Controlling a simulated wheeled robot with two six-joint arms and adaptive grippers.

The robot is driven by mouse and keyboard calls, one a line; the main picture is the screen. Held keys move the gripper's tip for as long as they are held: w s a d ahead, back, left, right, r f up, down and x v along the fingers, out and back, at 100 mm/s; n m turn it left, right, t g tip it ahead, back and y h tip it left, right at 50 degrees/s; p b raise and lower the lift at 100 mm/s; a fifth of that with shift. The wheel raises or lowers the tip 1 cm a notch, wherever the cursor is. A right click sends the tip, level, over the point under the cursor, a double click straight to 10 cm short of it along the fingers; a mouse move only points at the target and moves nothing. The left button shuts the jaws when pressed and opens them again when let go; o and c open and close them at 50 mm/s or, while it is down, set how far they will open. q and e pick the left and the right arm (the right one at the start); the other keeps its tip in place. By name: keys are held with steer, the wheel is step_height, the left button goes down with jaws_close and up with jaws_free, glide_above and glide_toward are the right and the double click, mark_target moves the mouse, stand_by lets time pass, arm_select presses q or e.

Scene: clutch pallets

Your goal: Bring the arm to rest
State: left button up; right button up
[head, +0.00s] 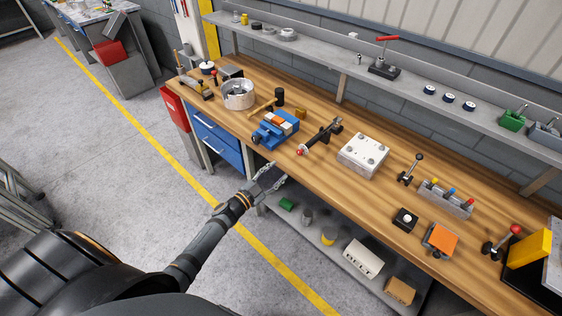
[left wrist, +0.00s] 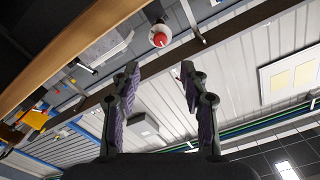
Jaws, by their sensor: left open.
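My left gripper (head: 269,178) reaches in from the lower left in the head view and hangs just off the front edge of the wooden workbench (head: 328,188). It touches nothing that I can see. In the left wrist view its two fingers (left wrist: 157,95) stand apart with nothing between them, and the view looks up toward the wall and ceiling. A red knob with a pale collar (left wrist: 160,37) shows beyond the fingertips. My right gripper is in neither view.
On the bench stand a blue vise (head: 273,133), a metal pot (head: 238,94), a white plate block (head: 363,155) and an orange-topped block (head: 440,240). A lower shelf (head: 300,236) holds small parts under the bench. Open floor (head: 120,170) lies left of the yellow line.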

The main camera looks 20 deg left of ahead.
arm_select(q)
steer(key=s+a+f+n+g+y+b, duration=0.1)
steer(key=s+a+f+n+g+y, duration=0.1)
steer(key=s+f, duration=0.6)
steer(key=s+a+f+n+g+y+b, duration=0.1)
steer(key=s+a+f+n+g+y, duration=0.15)
steer(key=f, duration=0.95)
steer(key=s+a+f+n+g+y+b, duration=0.1)
steer(key=s+a+f+n+g+y, duration=0.15)
steer(key=s+f, duration=0.5)
steer(key=s+d+f+g, duration=0.1)
steer(key=s+f+g, duration=0.2)
steer(key=s, duration=0.6)
steer(key=s+d+f+n+g+b, duration=0.1)
steer(key=s+f+g, duration=0.2)
steer(key=s+f, duration=0.5)
steer(key=s+f+n+g, duration=0.1)
steer(key=s+f+g, duration=0.1)
steer(key=s+f, duration=0.4)
steer(key=s, duration=0.5)
steer(key=shift+d+g+b, duration=0.4)
